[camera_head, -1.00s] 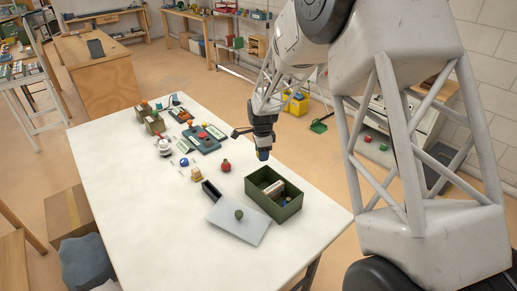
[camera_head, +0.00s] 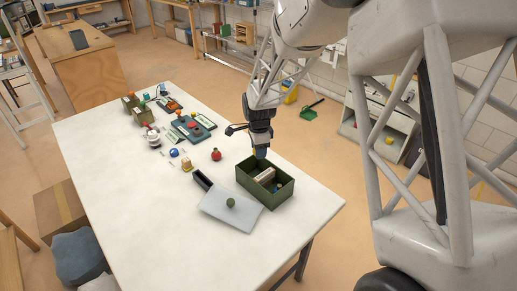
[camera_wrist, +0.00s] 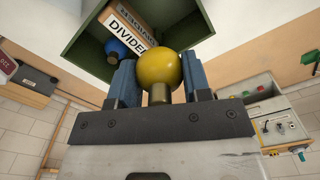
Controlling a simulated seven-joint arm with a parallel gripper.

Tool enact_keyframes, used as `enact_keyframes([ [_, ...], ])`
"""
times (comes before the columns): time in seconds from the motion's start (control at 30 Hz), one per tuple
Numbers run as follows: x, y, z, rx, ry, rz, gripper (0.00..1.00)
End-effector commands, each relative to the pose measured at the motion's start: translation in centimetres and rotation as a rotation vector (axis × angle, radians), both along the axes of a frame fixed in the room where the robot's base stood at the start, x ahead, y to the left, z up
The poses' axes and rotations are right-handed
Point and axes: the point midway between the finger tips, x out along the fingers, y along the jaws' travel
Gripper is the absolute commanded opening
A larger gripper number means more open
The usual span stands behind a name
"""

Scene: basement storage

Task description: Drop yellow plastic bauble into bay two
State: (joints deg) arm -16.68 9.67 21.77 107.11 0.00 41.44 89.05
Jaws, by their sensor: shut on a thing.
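My gripper (camera_wrist: 160,78) is shut on the yellow bauble (camera_wrist: 160,66), one blue finger on each side of it. In the head view my gripper (camera_head: 260,152) points down over the far edge of the green box (camera_head: 284,194); the bauble cannot be made out there. The open box also shows in the wrist view (camera_wrist: 84,36), beyond the bauble. Inside it are a block labelled "DIVIDE..." (camera_wrist: 126,32), partly covered by the bauble, and a blue bauble (camera_wrist: 117,47). No bay number can be read.
A grey lid with a green knob (camera_head: 222,213) lies by the box, beside a small dark open box (camera_head: 202,180). A red bauble (camera_head: 216,154) and a blue ball (camera_head: 174,152) sit to the left. The table's (camera_head: 150,225) near left part is clear.

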Motion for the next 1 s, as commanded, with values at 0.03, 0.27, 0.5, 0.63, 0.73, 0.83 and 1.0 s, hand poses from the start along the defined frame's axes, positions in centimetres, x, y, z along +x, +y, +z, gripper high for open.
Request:
enact_keyframes([
  [0.03,0.0,0.0,-0.1,0.0,0.0,0.0,0.22],
  [0.27,0.0,0.0,-0.9,0.0,0.001,0.0,0.22],
  [0.5,0.0,0.0,-2.8,0.0,0.001,0.0,0.22],
  [0.63,0.0,0.0,-4.0,-0.001,0.002,0.0,0.22],
  [0.73,0.0,0.0,-4.8,0.0,0.001,0.0,0.22],
  [0.83,0.0,0.0,-5.4,0.0,0.001,0.0,0.22],
  [1.0,0.0,0.0,-5.9,0.0,0.0,0.0,0.22],
])
